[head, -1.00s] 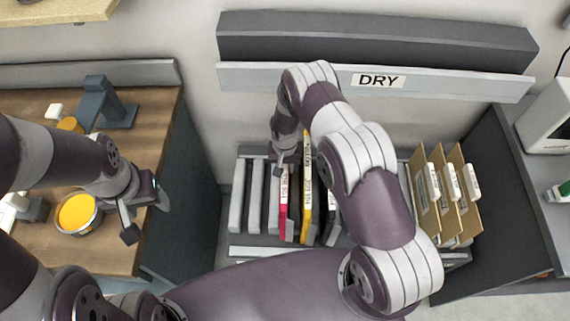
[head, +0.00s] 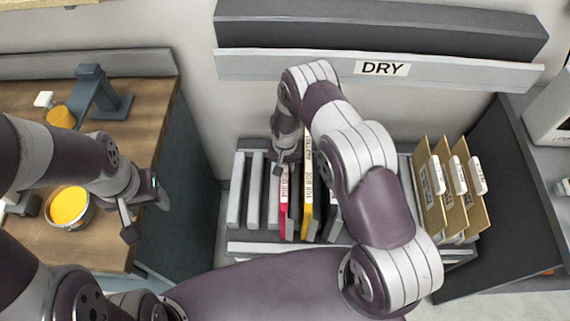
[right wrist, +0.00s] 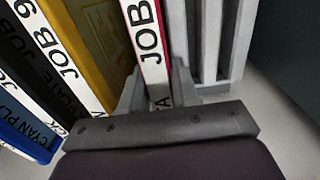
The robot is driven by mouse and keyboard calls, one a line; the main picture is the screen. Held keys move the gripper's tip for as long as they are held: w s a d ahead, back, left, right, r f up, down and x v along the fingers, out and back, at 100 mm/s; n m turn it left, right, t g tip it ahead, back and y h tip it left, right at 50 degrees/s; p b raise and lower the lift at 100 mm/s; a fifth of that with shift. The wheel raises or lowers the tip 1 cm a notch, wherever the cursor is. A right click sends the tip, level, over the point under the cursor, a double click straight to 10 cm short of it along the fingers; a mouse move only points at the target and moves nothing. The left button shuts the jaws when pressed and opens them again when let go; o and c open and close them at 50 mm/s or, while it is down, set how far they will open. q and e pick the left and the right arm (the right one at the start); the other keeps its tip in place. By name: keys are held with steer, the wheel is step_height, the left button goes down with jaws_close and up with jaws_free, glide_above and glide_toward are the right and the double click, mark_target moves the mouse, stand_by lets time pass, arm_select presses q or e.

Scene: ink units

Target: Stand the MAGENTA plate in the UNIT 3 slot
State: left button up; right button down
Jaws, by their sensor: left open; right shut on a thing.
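The magenta plate (head: 283,213) shows as a thin reddish-pink edge with a white "JOB" label among the plates in the rack under the DRY sign. My right gripper (head: 281,168) is shut on its upper part; the right wrist view shows the plate (right wrist: 148,45) between the two fingers (right wrist: 158,92). The plate stands upright, and its lower end is hidden. My left gripper (head: 143,212) is open and empty beside the wooden counter's right edge. I cannot make out a UNIT 3 slot in these frames.
A yellow plate (head: 306,215) stands just right of the magenta one. Black and blue plates stand beyond it in the right wrist view. Grey dividers (head: 236,190) stand left. Tan folders (head: 433,190) fill the right side. A yellow ink tin (head: 70,207) sits on the counter.

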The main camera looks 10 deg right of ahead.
steer(key=c, duration=0.8)
jaws_free()
steer(key=shift+o, duration=0.2)
step_height(320, 180, up, 13)
steer(key=b, duration=0.2)
steer(key=shift+f, duration=0.2)
step_height(320, 180, up, 5)
steer(key=p, duration=0.4)
